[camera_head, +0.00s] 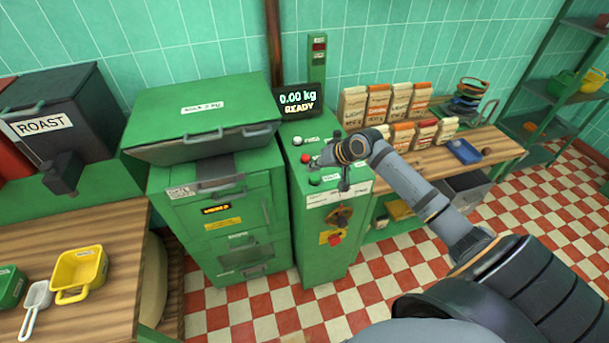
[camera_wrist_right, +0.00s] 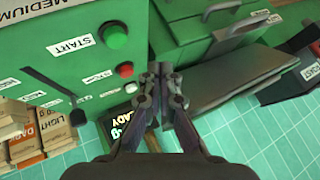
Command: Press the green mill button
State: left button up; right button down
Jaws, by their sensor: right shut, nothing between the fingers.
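The green button (camera_wrist_right: 114,34) is a round domed button on the green mill's sloping top panel, with a START label (camera_wrist_right: 70,48) beside it. In the head view the green button (camera_head: 315,180) sits at the panel's near edge. My right gripper (camera_head: 317,161) is above the panel, close to the red button. In the right wrist view my right gripper (camera_wrist_right: 166,78) has its fingers together and empty, apart from the green button in the picture. A red button (camera_wrist_right: 125,69) and a white button (camera_wrist_right: 131,88) lie in line with the green one. My left gripper is not in view.
A display (camera_head: 299,101) reading 0.00 kg READY stands behind the panel. A large green lidded bin (camera_head: 205,120) is left of the mill. Paper bags (camera_head: 378,105) and a blue tray (camera_head: 464,151) are on the wooden counter at right.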

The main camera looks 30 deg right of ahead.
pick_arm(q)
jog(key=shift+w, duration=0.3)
pick_arm(e)
jog(key=shift+m+t, duration=0.5)
jog(key=shift+m, duration=0.1)
jog(key=w+d+r, duration=0.2)
jog(key=d+r, duration=0.1)
jog(key=shift+w+d+r, duration=0.1)
jog(key=shift+w+d, duration=0.05)
jog(key=shift+w, duration=0.2)
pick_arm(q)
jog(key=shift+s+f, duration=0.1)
pick_arm(e)
jog(key=b, duration=0.7)
send_over(317, 178)
notch_tip(317, 178, down, 6)
jog(key=shift+s+f, duration=0.1)
jog(key=shift+f, duration=0.15)
notch_tip(317, 178, down, 2)
jog(key=shift+f+b, duration=0.1)
jog(key=shift+b, duration=0.55)
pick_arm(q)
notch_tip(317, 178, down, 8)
pick_arm(e)
jog(key=shift+f, duration=0.1)
jog(key=shift+f, duration=0.1)
